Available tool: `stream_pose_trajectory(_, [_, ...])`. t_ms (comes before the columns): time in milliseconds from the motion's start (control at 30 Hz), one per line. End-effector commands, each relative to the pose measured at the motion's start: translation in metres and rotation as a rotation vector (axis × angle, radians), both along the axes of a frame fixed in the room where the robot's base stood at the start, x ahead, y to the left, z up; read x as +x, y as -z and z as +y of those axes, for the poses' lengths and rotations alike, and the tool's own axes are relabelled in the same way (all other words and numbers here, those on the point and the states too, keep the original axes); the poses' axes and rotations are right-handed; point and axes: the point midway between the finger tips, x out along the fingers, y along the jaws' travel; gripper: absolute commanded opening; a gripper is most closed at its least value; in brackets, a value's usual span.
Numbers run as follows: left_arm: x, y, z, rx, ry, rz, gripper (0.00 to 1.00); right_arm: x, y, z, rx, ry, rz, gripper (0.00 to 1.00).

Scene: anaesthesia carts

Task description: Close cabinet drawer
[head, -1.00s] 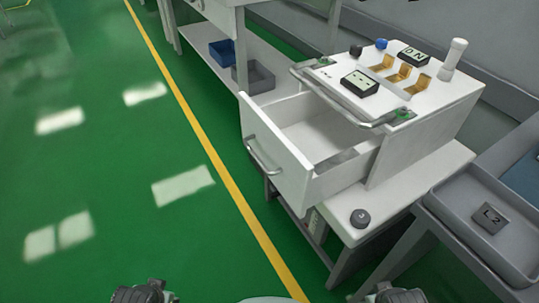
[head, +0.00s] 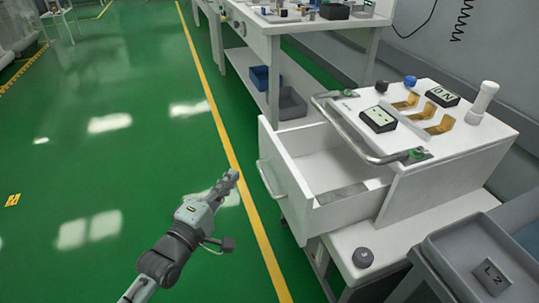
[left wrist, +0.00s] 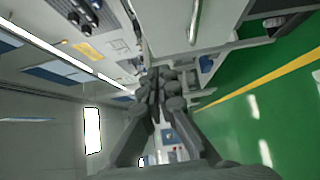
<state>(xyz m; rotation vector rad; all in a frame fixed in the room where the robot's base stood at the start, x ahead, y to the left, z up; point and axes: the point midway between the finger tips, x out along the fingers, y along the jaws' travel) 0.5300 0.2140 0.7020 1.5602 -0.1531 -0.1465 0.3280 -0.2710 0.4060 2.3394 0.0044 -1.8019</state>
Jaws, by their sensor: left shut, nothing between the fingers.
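The white cabinet (head: 440,170) stands on a white bench at the right of the head view. Its drawer (head: 288,178) is pulled open toward the left, with a metal bar handle (head: 268,180) on its front. The drawer holds a flat grey patch at the bottom. My left gripper (head: 232,178) is shut and empty, to the left of the drawer front and apart from it. In the left wrist view its fingers (left wrist: 160,80) are together, with a white panel and handle (left wrist: 193,22) beyond them. My right gripper is not in view.
A grey tray (head: 440,262) marked L2 stands at the lower right. A dark round knob (head: 363,257) sits on the bench below the drawer. Blue (head: 262,77) and grey (head: 290,103) bins are on a shelf behind. The green floor at left is clear.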

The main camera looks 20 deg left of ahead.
Motion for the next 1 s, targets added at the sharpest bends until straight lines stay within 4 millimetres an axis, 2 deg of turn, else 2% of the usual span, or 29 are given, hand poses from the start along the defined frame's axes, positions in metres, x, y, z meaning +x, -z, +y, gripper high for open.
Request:
stream_pose_trajectory(167, [0.036, -0.002, -0.007, 0.001, 0.000, -0.003, 0.00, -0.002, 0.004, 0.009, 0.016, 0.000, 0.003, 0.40])
stream_pose_trajectory(433, [0.090, -0.001, -0.019, 0.003, 0.000, 0.000, 0.00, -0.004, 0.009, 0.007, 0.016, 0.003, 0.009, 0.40])
stream_pose_trajectory(500, [0.094, -0.001, -0.031, 0.000, 0.001, 0.002, 0.00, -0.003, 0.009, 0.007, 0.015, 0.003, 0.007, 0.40])
stream_pose_trajectory(700, [0.105, 0.000, -0.047, 0.004, 0.000, 0.003, 0.00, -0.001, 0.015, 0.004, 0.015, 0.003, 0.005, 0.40])
stream_pose_trajectory(1000, [0.107, 0.001, -0.050, 0.006, 0.001, 0.004, 0.00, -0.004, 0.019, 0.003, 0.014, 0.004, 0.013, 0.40])
